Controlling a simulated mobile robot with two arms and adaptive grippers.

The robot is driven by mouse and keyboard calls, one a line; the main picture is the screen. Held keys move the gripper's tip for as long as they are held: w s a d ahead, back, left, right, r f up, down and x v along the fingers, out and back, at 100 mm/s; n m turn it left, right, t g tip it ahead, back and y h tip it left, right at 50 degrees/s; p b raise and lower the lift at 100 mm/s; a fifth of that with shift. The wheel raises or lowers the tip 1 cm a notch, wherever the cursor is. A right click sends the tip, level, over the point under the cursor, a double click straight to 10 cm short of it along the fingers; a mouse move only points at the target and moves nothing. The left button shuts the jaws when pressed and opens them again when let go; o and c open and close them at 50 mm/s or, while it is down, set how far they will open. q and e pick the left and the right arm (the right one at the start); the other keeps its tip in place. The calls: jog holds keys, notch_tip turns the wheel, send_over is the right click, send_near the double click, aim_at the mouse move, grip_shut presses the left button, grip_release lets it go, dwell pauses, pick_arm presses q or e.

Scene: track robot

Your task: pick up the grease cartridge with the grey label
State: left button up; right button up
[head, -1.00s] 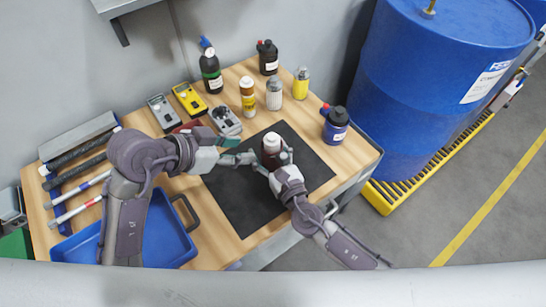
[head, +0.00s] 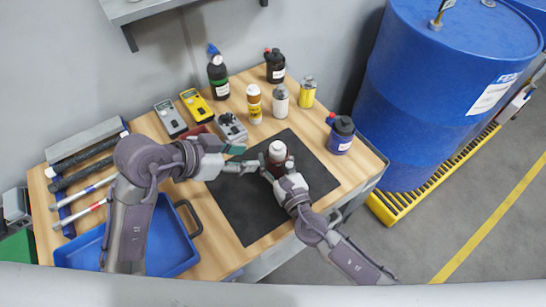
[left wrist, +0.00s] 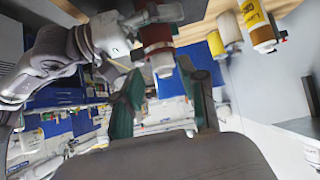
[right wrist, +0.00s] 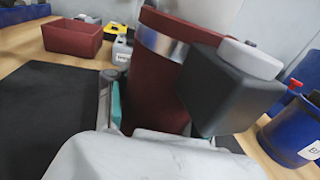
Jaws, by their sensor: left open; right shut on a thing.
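The grease cartridge (head: 278,158) is a dark red cylinder with a white cap, over the black mat in the head view. The right wrist view shows its red body with a silver-grey band (right wrist: 160,45). My right gripper (head: 277,168) is shut on it from the front. Whether its base touches the mat is hidden. In the left wrist view the cartridge (left wrist: 157,38) appears cap down, beyond the open fingers. My left gripper (head: 243,165) is open, just left of the cartridge in the head view; its teal fingers (left wrist: 162,105) have nothing between them.
Behind stand a brown-and-yellow bottle (head: 254,106), a grey bottle (head: 280,101), a yellow can (head: 307,93) and dark bottles (head: 275,68). A blue jug (head: 340,139) stands right. Meters (head: 195,105) and a blue tray (head: 172,243) lie left. The mat's front (head: 247,222) is clear.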

pick_arm(q)
jog(key=shift+o, duration=1.3)
jog(key=shift+d, duration=0.1)
jog(key=shift+o, duration=1)
jog(key=shift+s+d+r, duration=0.15)
jog(key=shift+s+d, duration=0.05)
jog(key=shift+d, duration=0.05)
jog(key=s+d+r+m+g+h, duration=0.1)
jog(key=s+d+r+g+h, duration=0.15)
jog(key=r+h, duration=0.25)
jog(key=s+d+r+m+g+h, duration=0.1)
jog(key=s+d+r+h, duration=0.3)
jog(key=r+h, duration=0.1)
jog(key=w+a+r+n+t+h, duration=0.2)
jog(key=a+r+n+t+h, duration=0.4)
jog(key=a+r+n+t, duration=0.3)
jog(key=w+a+f+n+t+y, duration=0.1)
jog(key=w+a+n+t+y, duration=0.15)
jog(key=n+t+y, duration=0.45)
jog(key=w+a+f+n+t+y, duration=0.2)
jog(key=w+n+t+y, duration=0.15)
jog(key=n, duration=0.75)
jog(key=n+g, duration=1)
jog(key=n, duration=0.2)
send_near(274, 150)
jog(key=shift+y, duration=0.25)
jog(key=shift+x, duration=5.6)
